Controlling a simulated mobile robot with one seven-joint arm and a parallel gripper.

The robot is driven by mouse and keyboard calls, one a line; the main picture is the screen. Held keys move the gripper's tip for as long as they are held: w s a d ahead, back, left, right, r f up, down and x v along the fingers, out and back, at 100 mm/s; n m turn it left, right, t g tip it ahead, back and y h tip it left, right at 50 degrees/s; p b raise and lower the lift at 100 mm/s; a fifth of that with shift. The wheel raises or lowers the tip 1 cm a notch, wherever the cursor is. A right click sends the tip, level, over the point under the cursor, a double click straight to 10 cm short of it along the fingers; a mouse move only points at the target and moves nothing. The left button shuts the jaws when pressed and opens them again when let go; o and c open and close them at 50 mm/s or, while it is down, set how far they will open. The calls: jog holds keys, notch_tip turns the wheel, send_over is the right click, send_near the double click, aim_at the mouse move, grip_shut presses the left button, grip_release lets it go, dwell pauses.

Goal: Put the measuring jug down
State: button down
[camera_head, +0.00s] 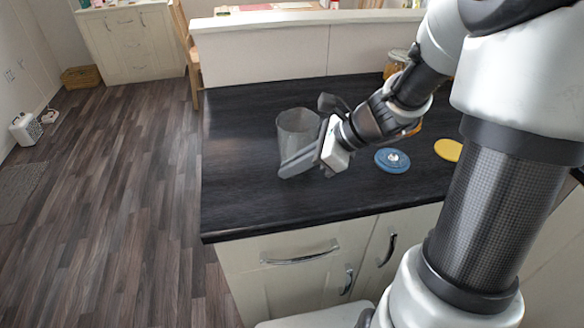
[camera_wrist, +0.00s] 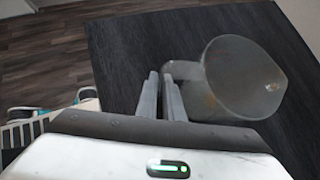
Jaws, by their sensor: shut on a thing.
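The measuring jug (camera_head: 297,130) is a clear grey, see-through vessel over the left part of the dark worktop (camera_head: 240,190). In the wrist view the jug (camera_wrist: 245,78) is at the right, with its open mouth and spout showing. My gripper (camera_head: 288,172) is shut on the jug's handle side; in the wrist view the two fingers (camera_wrist: 164,90) are close together at the jug's left side. The fingers hide most of the handle. I cannot tell whether the jug's base touches the worktop.
A blue round thing (camera_head: 392,160) and a yellow round thing (camera_head: 448,149) lie on the worktop to the right of my gripper. A jar (camera_head: 395,64) stands at the back. The worktop's left and front parts are clear. A raised ledge (camera_head: 290,18) runs behind.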

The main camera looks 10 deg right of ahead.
jog(key=shift+f, duration=0.15)
jog(key=c, duration=1.9)
grip_release()
jog(key=shift+d+r, duration=0.1)
jog(key=shift+r, duration=0.3)
jog(key=p+v, duration=0.3)
jog(key=v, duration=0.8)
jog(key=shift+s+d+r, duration=0.15)
jog(key=shift+s+d, duration=0.05)
jog(key=shift+s, duration=0.05)
